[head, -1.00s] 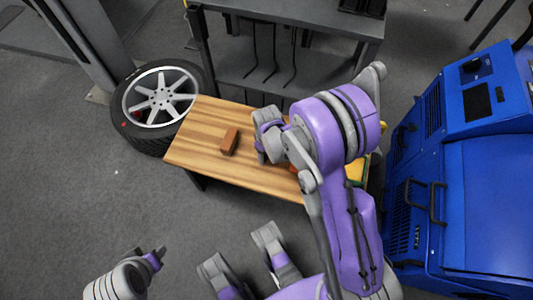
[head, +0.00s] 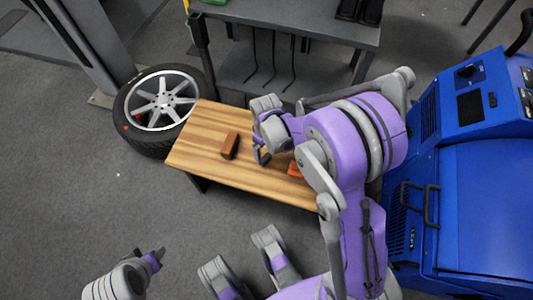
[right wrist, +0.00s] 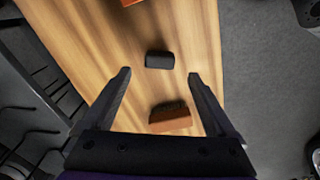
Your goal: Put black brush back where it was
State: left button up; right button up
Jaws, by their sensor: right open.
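A small black block, which looks like the black brush (right wrist: 159,60), lies on the wooden table in the right wrist view. It sits just beyond the gap between my right fingertips. In the head view my own arm and gripper appear to hide it. My right gripper (right wrist: 158,76) is open and empty above the table; it also shows in the head view (head: 262,154). A brown block with dark bristles (right wrist: 170,119) lies nearer the palm, below the spread fingers; a brown block (head: 230,145) shows left of the gripper in the head view. My left gripper (head: 149,257) hangs low at left, its jaw state unclear.
The wooden table (head: 205,150) is clear at its left end. An orange thing (head: 295,168) lies beside my right arm.

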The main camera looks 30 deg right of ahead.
aim_at(266, 158)
jog(key=s+a+r+m+t+p, duration=0.1)
jog(key=s+a+r, duration=0.1)
jog(key=s+r, duration=0.35)
jog(key=s+a+r+m+t, duration=0.1)
jog(key=s+a+r, duration=0.1)
jog(key=r, duration=0.6)
jog(key=s+a+r+m+t, duration=0.1)
jog(key=s+a+t, duration=0.1)
jog(key=s, duration=0.7)
jog(key=shift+a+r+m, duration=0.3)
jog(key=shift+a+r, duration=0.05)
jog(key=shift+a, duration=0.1)
jog(key=shift+s, duration=0.1)
